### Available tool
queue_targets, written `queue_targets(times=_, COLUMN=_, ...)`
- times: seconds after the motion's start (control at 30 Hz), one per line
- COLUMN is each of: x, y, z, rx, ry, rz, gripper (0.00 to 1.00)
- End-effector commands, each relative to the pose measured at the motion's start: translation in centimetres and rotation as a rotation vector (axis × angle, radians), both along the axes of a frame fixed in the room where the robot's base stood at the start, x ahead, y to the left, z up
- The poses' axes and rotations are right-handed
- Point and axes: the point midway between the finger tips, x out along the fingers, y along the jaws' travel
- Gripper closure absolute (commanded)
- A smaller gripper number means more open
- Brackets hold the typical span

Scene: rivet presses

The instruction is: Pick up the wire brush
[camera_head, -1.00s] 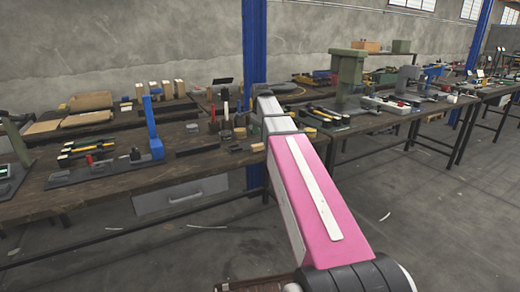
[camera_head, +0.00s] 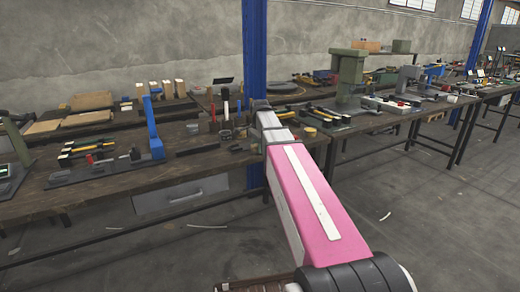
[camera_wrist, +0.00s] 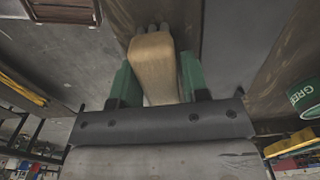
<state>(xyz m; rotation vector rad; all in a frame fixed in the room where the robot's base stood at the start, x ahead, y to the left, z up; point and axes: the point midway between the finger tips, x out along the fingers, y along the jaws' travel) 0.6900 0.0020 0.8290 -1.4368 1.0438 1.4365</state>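In the wrist view a tan wooden piece, by its look the wire brush's handle (camera_wrist: 154,65), lies between the green fingers of my gripper (camera_wrist: 158,85). The fingers appear to press on both its sides. Dark tips show at its far end; the bristles cannot be made out. In the head view my gripper is hidden behind my pink arm, which reaches over the right part of the near bench (camera_head: 100,190).
A blue press (camera_head: 153,130) stands on the near bench. A cup with tools (camera_head: 225,133) and a yellow roll (camera_head: 310,131) are close to my arm. A green press (camera_head: 347,75) stands farther right. A green can (camera_wrist: 305,97) shows in the wrist view.

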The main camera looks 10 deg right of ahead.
Motion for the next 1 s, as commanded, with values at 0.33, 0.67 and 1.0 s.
queue_targets(times=0.33, x=0.0, y=0.0, z=0.0, rx=0.000, ry=0.000, rz=0.000, gripper=0.91)
queue_targets(times=0.67, x=0.1, y=0.0, z=1.7, rx=0.000, ry=-0.001, rz=0.000, gripper=0.91)
queue_targets(times=1.0, x=-2.8, y=3.3, z=6.5, rx=0.001, ry=-0.002, rz=0.004, gripper=0.91)
